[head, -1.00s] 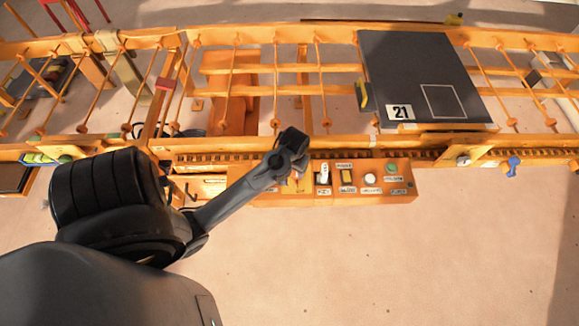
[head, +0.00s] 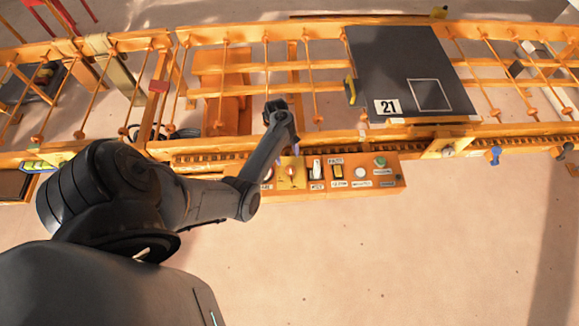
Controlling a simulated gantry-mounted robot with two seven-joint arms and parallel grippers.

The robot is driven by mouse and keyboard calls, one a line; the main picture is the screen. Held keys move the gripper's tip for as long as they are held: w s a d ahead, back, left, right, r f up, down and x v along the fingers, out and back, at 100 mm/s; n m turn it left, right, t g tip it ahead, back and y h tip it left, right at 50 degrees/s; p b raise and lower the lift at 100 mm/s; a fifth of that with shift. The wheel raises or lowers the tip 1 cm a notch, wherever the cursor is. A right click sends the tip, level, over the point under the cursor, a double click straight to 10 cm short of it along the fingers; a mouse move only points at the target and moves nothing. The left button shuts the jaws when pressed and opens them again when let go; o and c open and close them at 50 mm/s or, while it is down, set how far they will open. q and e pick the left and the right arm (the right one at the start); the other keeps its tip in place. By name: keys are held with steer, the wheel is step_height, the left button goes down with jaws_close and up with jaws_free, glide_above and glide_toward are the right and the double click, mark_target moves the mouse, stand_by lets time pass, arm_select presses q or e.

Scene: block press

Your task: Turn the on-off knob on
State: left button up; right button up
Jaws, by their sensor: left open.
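The on-off knob (head: 291,171) seems to be the small reddish one on a yellow plate, on the orange control panel (head: 390,188) below the conveyor; its label is too small to read. My left gripper (head: 288,153) is open just above that plate in the picture, over the panel's upper edge. Its fingers point down toward the panel and look empty. The gripper and wrist cover part of the panel's left end. I cannot tell whether a finger touches the knob. My right gripper is not in view.
Beside the knob are a white switch (head: 317,165), a yellow switch (head: 338,171), a white button (head: 360,171) and a green button (head: 380,162). A dark plate marked 21 (head: 395,65) lies on the orange conveyor rollers. The floor in front is clear.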

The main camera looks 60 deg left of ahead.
mark_target(290, 169)
arm_select(q)
steer(key=shift+b+x, duration=0.75)
steer(key=shift+x, duration=2.4)
steer(key=c, duration=1)
steer(key=shift+a+r+m+g+p, duration=0.15)
steer(key=shift+m+g+p, duration=0.25)
steer(key=shift+m+p, duration=0.55)
steer(key=m+g+p, duration=0.1)
steer(key=m, duration=0.2)
steer(key=shift+w+m+y+p, duration=0.1)
steer(key=shift+m+y+p, duration=0.2)
steer(key=shift+p, duration=0.1)
steer(key=m, duration=0.2)
steer(key=m+g+y+p, duration=0.1)
steer(key=m, duration=0.1)
steer(key=shift+w+m+g+p, duration=0.1)
steer(key=shift+m+g+p, duration=0.15)
steer(key=shift+g+p, duration=0.05)
steer(key=shift+d+m+g+y+p, duration=0.15)
steer(key=shift+m+g+y+p, duration=0.2)
steer(key=shift+m, duration=0.65)
steer(key=shift+d+m+g+y+p, duration=0.15)
steer(key=shift+m+y, duration=0.3)
steer(key=shift+m, duration=0.55)
steer(key=o, duration=1)
steer(key=shift+w, duration=0.1)
